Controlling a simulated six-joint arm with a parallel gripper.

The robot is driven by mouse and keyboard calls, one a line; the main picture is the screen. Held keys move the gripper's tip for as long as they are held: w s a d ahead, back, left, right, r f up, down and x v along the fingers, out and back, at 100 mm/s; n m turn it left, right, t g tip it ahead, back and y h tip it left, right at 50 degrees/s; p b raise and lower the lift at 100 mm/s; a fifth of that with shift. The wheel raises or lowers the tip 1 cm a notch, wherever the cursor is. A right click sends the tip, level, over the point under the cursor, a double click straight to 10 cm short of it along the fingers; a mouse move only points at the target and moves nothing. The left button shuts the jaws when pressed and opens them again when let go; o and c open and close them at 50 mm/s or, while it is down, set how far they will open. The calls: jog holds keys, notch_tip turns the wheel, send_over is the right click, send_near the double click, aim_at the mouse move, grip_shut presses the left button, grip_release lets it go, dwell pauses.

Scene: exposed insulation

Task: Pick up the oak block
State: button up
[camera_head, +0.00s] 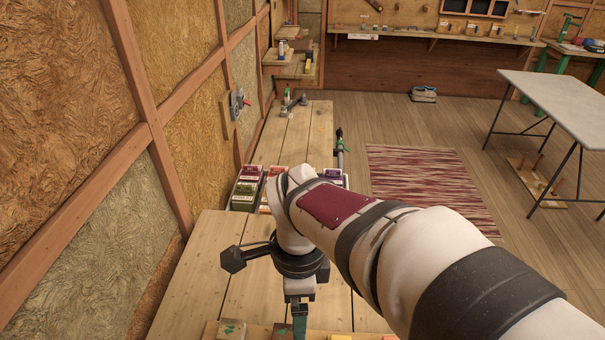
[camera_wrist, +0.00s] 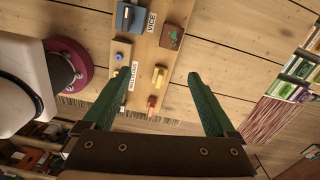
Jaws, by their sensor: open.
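My gripper (camera_wrist: 163,74) shows in the wrist view with two green fingers spread wide and nothing held between them. In the head view its lower end (camera_head: 299,322) points down at the bottom edge, and its fingertips are cut off or hidden. A wooden board (camera_wrist: 146,58) with small pieces lies beyond and between the fingers. A brown wooden block with a green mark (camera_wrist: 171,37) sits on it near the VICE label; a green-marked block (camera_head: 231,329) also shows in the head view. I cannot tell for certain which piece is the oak block.
On the board are a blue piece (camera_wrist: 130,17), a yellow piece (camera_wrist: 159,77) and an orange-red piece (camera_wrist: 151,105). Boxes of coloured packets (camera_head: 246,188) stand farther along the bench (camera_head: 190,275). The insulated wall (camera_head: 95,205) borders the bench on the left.

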aim_at(283, 334)
jog(key=shift+m, duration=0.9)
jog(key=a+f, duration=0.1)
jog(key=f, duration=0.4)
jog(key=w+a+f, duration=0.1)
jog(key=f, duration=0.5)
jog(key=a+f, duration=0.1)
jog(key=f, duration=0.5)
jog(key=shift+w+a, duration=0.15)
jog(key=shift+w, duration=0.2)
jog(key=shift+r, duration=0.1)
grip_shut()
jog(key=shift+r, duration=0.15)
